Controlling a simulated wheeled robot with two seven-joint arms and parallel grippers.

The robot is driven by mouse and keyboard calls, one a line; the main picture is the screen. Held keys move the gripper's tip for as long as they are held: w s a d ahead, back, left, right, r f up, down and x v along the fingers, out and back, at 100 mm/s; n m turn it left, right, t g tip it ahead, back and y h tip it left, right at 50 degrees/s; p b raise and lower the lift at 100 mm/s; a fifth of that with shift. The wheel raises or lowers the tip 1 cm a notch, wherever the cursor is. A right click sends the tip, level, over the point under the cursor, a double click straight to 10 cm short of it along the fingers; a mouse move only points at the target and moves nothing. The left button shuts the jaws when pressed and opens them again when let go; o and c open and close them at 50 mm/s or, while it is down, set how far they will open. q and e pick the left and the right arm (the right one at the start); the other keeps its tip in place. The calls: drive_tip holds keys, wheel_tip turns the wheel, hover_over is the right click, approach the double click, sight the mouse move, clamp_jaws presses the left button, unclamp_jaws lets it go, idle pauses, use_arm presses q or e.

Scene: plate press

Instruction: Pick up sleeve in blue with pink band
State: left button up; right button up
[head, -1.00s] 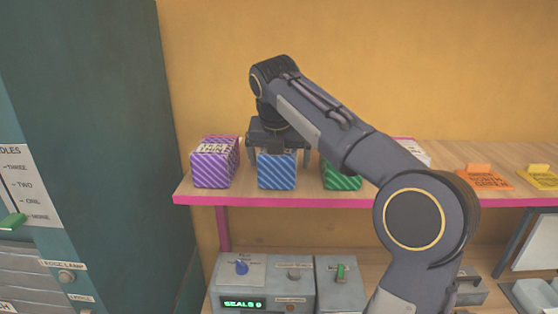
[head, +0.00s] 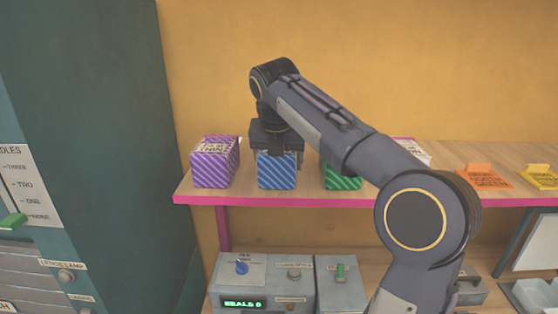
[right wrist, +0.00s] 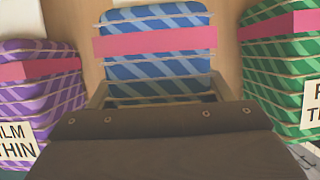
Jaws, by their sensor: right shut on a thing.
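The blue striped sleeve (head: 277,172) stands on the wooden shelf between a purple one and a green one. In the right wrist view the blue sleeve (right wrist: 160,68) shows a pink band across it. My right gripper (head: 276,152) comes down over the top of the blue sleeve and is shut on it. The sleeve still appears to rest on the shelf. The gripper's body hides the sleeve's top in the head view. My left gripper is not in view.
A purple striped sleeve (head: 212,164) stands close on the left, a green striped one (head: 342,176) close on the right. Orange (head: 482,177) and yellow (head: 541,177) cards lie farther right. A control box (head: 262,283) is below the pink-edged shelf (head: 400,201).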

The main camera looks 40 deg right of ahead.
drive_tip(key=shift+c, duration=0.7)
drive_tip(key=shift+r, duration=0.1)
